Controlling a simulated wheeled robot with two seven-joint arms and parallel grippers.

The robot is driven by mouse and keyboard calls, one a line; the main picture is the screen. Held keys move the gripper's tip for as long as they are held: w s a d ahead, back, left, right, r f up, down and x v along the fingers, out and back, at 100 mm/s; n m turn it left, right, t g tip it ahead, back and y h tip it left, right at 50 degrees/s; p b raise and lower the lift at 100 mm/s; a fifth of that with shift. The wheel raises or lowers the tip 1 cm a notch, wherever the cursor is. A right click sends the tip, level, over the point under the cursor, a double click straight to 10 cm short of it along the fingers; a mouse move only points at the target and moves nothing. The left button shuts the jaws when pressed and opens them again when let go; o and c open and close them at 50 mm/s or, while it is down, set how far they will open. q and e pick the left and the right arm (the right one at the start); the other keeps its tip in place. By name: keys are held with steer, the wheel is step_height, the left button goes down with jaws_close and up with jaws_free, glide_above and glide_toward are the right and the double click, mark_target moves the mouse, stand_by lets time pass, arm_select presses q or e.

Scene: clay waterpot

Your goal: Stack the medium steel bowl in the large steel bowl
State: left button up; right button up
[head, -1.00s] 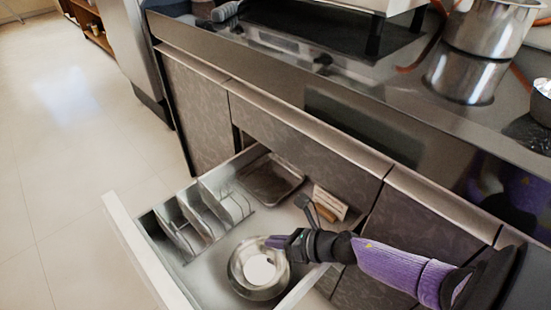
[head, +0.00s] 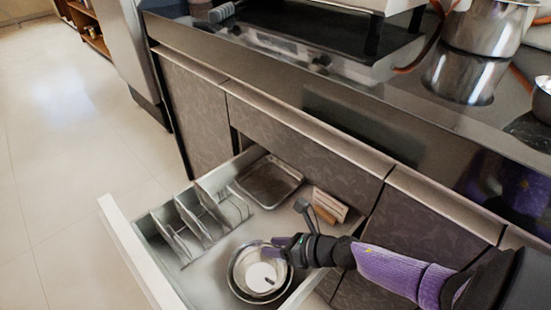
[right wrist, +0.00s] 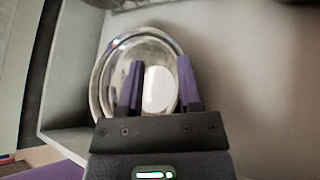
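The large steel bowl (head: 231,283) sits in the open drawer, near its front right. The medium steel bowl (head: 246,264) rests inside it, with its rim just within the large one and a pale bright base. Both also show in the right wrist view, the large bowl's rim (right wrist: 96,88) around the medium bowl (right wrist: 148,52). My right gripper (head: 273,247) is at the bowls' far right rim; its two purple fingers are spread apart in the wrist view (right wrist: 160,64). I see nothing clamped between them. My left gripper is out of view.
The drawer (head: 130,240) also holds a metal rack (head: 190,225), a rectangular tray (head: 270,180) and a small wooden item (head: 330,205). On the counter stand a steel pot (head: 490,25) and a small steel bowl (head: 543,98). The floor at left is clear.

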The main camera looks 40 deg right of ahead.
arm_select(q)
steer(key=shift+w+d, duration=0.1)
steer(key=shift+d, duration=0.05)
arm_select(e)
steer(key=shift+r, duration=0.1)
steer(key=shift+s+d+r+p, duration=0.1)
steer(key=shift+s+r+p, duration=0.1)
steer(key=shift+r+p, duration=0.35)
steer(key=shift+s+d+r+p, duration=0.1)
steer(key=shift+s+r+p, duration=0.1)
steer(key=shift+r+p, duration=0.35)
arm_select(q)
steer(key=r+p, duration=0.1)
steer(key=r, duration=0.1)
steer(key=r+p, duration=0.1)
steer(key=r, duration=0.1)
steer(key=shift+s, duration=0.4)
arm_select(e)
steer(key=v, duration=0.6)
steer(key=shift+s+f, duration=0.25)
